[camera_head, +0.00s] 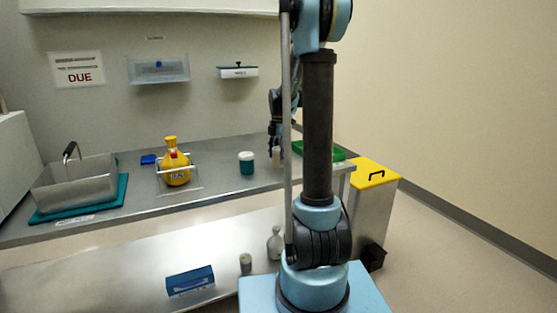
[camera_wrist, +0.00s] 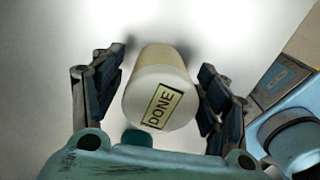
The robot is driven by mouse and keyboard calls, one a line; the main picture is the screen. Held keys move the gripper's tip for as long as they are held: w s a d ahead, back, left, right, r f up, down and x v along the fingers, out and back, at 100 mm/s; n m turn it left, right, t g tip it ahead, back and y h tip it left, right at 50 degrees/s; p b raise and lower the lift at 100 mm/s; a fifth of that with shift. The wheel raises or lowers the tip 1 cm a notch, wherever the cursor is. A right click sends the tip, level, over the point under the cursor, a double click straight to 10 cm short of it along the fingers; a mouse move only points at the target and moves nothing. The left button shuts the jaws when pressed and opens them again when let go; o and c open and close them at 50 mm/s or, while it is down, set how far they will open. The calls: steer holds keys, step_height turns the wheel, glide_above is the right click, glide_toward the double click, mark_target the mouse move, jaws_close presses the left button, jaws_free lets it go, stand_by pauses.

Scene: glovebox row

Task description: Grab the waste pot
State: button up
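A cream pot with a paler end and a label reading DONE (camera_wrist: 160,78) is between the fingers of my gripper (camera_wrist: 155,95) in the wrist view. Gaps show on both sides of it, so the fingers are open and apart from it. In the head view my gripper (camera_head: 275,140) hangs over the back bench, just above a small pale pot (camera_head: 277,158), partly hidden by my arm. A teal pot with a white lid (camera_head: 246,163) stands left of it. No label reading waste is legible on any pot.
A yellow flask (camera_head: 174,165) in a clear stand and a metal basket (camera_head: 75,187) on a teal mat are left on the bench (camera_head: 215,160). A green tray (camera_head: 325,151) and yellow-lidded bin (camera_head: 375,174) are right. A blue box (camera_head: 190,281), small pot (camera_head: 245,263) and bottle (camera_head: 274,245) stand in front.

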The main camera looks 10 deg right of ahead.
steer(key=c, duration=0.8)
steer(key=shift+r, duration=0.1)
